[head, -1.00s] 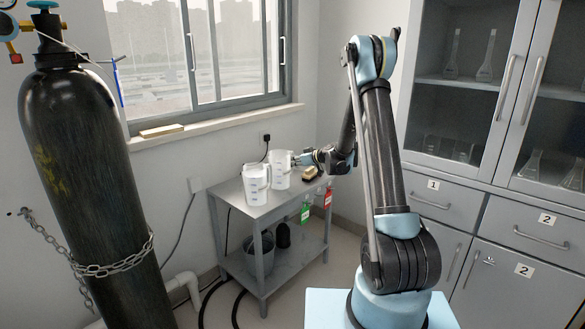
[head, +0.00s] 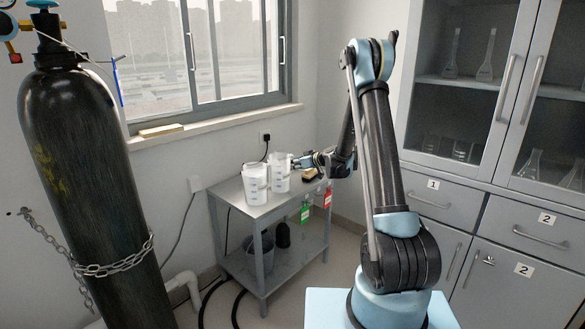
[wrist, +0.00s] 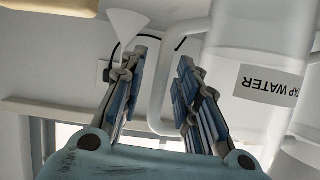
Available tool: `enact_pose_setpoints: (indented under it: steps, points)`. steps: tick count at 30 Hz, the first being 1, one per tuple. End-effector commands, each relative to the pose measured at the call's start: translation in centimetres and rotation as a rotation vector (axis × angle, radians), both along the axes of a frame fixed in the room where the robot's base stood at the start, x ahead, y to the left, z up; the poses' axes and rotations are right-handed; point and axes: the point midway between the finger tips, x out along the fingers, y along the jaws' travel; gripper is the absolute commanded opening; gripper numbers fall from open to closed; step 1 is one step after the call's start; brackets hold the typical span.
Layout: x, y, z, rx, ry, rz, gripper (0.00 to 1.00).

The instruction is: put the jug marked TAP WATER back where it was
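The jug marked TAP WATER (wrist: 268,82) fills the right of the wrist view, its label upside down there. In the head view it is the farther white jug (head: 279,178), at the back of the small grey side table (head: 262,212). In the head view my gripper (head: 297,162) is at the jug's right side. I cannot tell whether the jug's base touches the tabletop.
A second white jug (head: 256,186) stands close in front, to the left. A brownish block (head: 311,174) lies right of the jugs. The window wall is close behind; a black gas cylinder (head: 85,170) stands left.

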Motion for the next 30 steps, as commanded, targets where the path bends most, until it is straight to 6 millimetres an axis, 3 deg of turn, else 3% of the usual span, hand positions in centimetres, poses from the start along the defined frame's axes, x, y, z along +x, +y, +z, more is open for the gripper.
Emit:
enact_pose_setpoints:
  steps: [18, 30]
  points:
    - [-5.5, -7.7, 3.8, 0.0, 0.0, -0.002, 0.3]
    - [-7.8, -9.1, 5.5, -0.015, 0.037, -0.005, 0.3]
